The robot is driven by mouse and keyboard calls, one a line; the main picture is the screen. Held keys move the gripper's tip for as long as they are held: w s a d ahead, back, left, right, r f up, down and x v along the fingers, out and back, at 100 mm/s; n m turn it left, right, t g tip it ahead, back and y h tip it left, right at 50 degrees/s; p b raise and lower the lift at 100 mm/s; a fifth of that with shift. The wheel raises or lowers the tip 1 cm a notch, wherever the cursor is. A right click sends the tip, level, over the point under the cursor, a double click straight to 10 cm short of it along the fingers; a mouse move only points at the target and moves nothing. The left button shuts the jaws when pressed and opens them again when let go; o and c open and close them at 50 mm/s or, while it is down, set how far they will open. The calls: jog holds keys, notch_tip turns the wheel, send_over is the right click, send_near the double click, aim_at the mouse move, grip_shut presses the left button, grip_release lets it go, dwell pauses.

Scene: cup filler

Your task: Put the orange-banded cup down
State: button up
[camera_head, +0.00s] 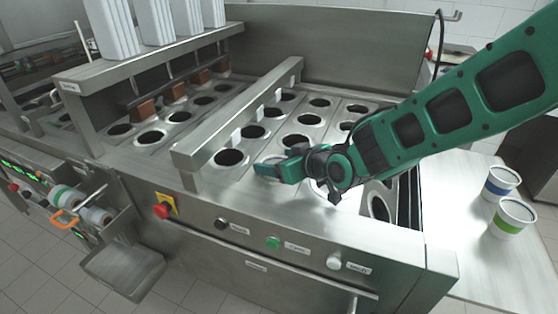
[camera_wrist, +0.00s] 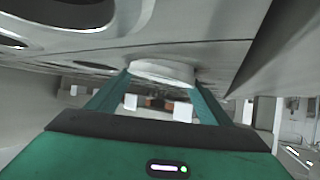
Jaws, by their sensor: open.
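My gripper (camera_head: 270,169) is low over the perforated steel top of the machine, just right of the raised steel bar. In the wrist view its two green fingers (camera_wrist: 160,84) are apart, one on each side of a white round cup rim (camera_wrist: 162,71). The cup appears to sit in one of the plate's holes, with its rim at plate level. Its band is hidden, so I cannot confirm the orange colour. I cannot tell whether the fingers touch it. In the head view the cup is mostly hidden by my gripper.
A blue-banded cup (camera_head: 501,182) and a green-banded cup (camera_head: 512,217) stand on the side table (camera_head: 470,230) at right. The raised steel bar (camera_head: 236,116) is close to my gripper. Several empty holes surround it. Buttons line the machine's front edge.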

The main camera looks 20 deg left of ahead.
jog(key=shift+s+f, duration=0.25)
jog(key=shift+s, duration=0.1)
jog(key=v, duration=0.7)
jog(key=r+v, duration=0.1)
jog(key=v, duration=0.2)
jog(key=shift+w+d+r, duration=0.1)
jog(key=shift+w+r, duration=0.1)
jog(key=shift+r, duration=0.05)
jog(key=shift+v, duration=0.85)
